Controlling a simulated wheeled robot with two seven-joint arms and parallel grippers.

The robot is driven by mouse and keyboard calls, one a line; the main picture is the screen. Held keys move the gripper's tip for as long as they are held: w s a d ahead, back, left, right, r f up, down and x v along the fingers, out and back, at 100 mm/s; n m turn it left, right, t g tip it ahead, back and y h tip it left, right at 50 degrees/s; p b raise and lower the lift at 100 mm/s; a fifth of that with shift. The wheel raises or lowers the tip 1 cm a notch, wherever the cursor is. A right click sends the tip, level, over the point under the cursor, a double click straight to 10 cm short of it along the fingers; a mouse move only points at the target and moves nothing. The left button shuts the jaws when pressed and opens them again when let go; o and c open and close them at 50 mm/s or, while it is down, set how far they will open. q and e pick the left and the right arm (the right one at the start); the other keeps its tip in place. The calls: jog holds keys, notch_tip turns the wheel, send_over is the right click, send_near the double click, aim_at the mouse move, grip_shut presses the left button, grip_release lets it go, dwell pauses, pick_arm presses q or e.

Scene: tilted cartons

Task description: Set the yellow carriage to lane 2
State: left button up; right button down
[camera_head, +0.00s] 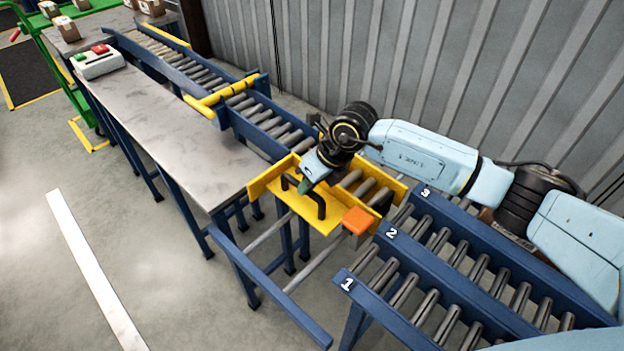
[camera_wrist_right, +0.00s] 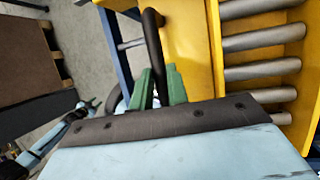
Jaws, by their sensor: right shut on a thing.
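The yellow carriage (camera_head: 322,214) sits on rails between the incoming roller conveyor and the numbered lanes. Its right end looks roughly opposite the gap between the beams marked 2 (camera_head: 391,233) and 3 (camera_head: 425,192); exact alignment is unclear. An orange block (camera_head: 358,220) is at its near right corner. My right gripper (camera_head: 304,186) is shut on the carriage's black handle (camera_head: 320,206). In the right wrist view, the green fingers (camera_wrist_right: 160,88) close around the handle (camera_wrist_right: 154,45), beside the carriage's yellow plate (camera_wrist_right: 190,40). A small pale-blue arm at lower left there seems to be my left; its jaws (camera_wrist_right: 90,104) are unclear.
The incoming conveyor (camera_head: 187,73) runs to the back left. A grey table (camera_head: 165,125) carries a button box (camera_head: 99,62). A beam marked 1 (camera_head: 347,285) edges the nearest lane. A corrugated wall (camera_head: 430,60) stands behind. The floor at front left is clear.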

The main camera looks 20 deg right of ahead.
jog(key=c, duration=1.4)
grip_release()
jog(key=shift+o, duration=0.2)
jog(key=shift+d, duration=0.1)
